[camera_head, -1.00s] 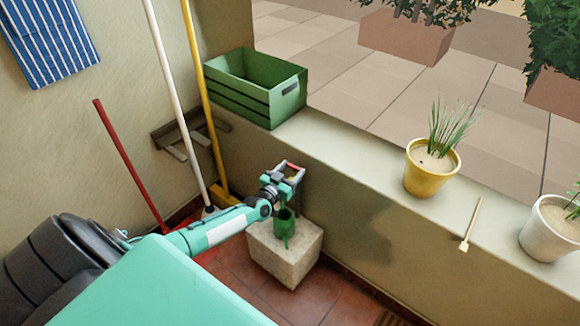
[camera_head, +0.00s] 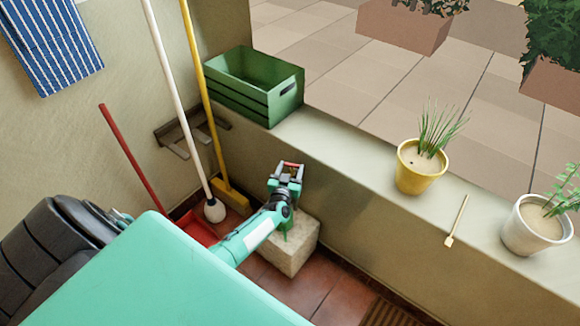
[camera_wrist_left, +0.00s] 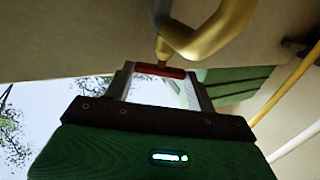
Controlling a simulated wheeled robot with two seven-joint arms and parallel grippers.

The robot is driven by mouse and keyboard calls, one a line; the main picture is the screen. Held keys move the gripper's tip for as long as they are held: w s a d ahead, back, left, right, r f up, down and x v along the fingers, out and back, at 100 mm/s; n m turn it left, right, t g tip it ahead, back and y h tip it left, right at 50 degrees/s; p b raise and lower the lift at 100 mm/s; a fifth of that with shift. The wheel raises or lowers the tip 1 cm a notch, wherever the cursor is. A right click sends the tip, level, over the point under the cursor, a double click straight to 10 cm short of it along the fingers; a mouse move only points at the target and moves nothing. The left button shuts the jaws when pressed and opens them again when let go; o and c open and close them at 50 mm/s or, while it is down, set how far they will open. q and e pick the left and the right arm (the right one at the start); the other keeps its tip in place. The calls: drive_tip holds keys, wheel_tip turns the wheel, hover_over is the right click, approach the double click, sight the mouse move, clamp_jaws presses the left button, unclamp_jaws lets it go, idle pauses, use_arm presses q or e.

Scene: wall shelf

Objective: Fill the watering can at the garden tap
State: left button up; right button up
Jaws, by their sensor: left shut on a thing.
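My left gripper (camera_head: 288,170) is at the red tap handle on the low wall, above a pale stone block (camera_head: 297,252). In the left wrist view its two grey fingers (camera_wrist_left: 160,85) are at either end of the red handle (camera_wrist_left: 155,70), shut on it. The gold tap pipe (camera_wrist_left: 215,35) curves just beyond the handle. The green watering can stands on the block, mostly hidden behind my left forearm; only a bit of green shows. Whether water runs cannot be seen. My right gripper is not in view.
A green crate (camera_head: 225,97) sits on the wall top, with a yellow pot (camera_head: 415,180), a small wooden tool (camera_head: 456,222) and a white pot (camera_head: 520,238) farther right. A white pole, a yellow broom and a red-handled dustpan stand left of the block.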

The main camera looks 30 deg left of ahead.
use_arm(q)
drive_tip(key=shift+w+a+r, duration=0.1)
drive_tip(key=shift+r, duration=0.1)
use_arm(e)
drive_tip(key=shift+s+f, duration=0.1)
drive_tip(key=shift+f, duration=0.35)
use_arm(q)
drive_tip(key=o, duration=0.7)
drive_tip(key=shift+o, duration=1.4)
drive_tip(key=shift+f, duration=0.15)
drive_tip(key=shift+s+d, duration=0.3)
drive_tip(key=shift+s, duration=0.25)
drive_tip(key=p+v, duration=0.2)
drive_tip(key=v, duration=1)
drive_tip(key=shift+s+d, duration=0.2)
drive_tip(key=shift+s, duration=0.15)
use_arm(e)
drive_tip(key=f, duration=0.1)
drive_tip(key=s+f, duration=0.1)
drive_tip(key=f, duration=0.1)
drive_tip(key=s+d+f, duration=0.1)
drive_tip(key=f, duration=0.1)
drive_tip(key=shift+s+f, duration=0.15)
